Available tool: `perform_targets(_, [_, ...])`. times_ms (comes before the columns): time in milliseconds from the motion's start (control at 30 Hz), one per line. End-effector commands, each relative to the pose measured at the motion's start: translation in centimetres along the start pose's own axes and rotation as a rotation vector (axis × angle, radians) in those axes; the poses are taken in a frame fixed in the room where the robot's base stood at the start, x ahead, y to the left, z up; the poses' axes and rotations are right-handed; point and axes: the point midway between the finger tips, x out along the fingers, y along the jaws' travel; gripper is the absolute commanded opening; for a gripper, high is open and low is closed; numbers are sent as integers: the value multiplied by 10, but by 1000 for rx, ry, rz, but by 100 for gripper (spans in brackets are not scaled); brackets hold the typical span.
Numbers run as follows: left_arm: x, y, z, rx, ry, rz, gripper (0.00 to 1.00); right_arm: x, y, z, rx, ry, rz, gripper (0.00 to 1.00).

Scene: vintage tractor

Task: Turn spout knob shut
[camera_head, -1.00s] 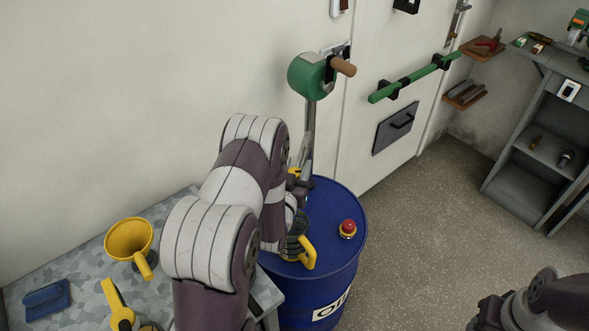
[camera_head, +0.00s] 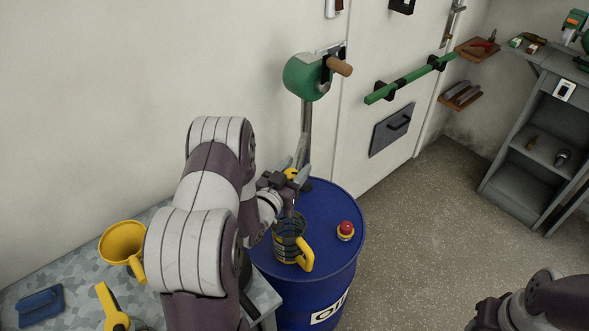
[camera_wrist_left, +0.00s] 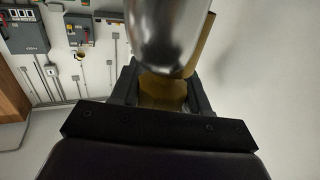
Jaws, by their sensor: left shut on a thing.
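The spout knob is a small yellow piece (camera_head: 291,173) above the blue oil drum, at the foot of the grey spout pipe (camera_head: 305,135). My left gripper (camera_head: 288,180) is at the knob and shut on it. In the left wrist view the yellow knob (camera_wrist_left: 160,93) sits between the dark fingers, below a shiny metal spout part (camera_wrist_left: 168,35). The fingers hide part of the knob, and I cannot tell its exact turn. A dark measuring jug (camera_head: 287,238) with a yellow handle stands on the drum below the gripper. My right gripper does not show, only part of my right arm.
The blue drum (camera_head: 335,270) carries a red button (camera_head: 346,230) right of the jug. A yellow funnel (camera_head: 122,241) and a blue brush-like item (camera_head: 41,305) are on the table (camera_head: 75,265) at left. A green pump head (camera_head: 305,75) is above.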

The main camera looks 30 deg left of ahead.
Motion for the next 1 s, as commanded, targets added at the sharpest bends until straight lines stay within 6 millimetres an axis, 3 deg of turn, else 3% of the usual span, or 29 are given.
perform_targets(33, [2,-1,-4,3,10,-1,15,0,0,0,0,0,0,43])
perform_targets(67, [2,-1,-4,3,10,-1,48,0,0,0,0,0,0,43])
perform_targets(100, [2,-1,-4,3,10,-1,62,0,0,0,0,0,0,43])
perform_targets(133, [2,-1,-4,3,9,-1,66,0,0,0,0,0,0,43])
perform_targets(400, [0,0,-2,1,4,-1,66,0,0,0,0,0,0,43])
perform_targets(533, [-11,-1,0,1,2,-2,66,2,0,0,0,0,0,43])
perform_targets(900, [-99,-2,0,1,4,-6,66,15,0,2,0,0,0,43])
perform_targets(1000, [-115,-2,0,2,5,-5,66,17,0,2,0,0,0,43])
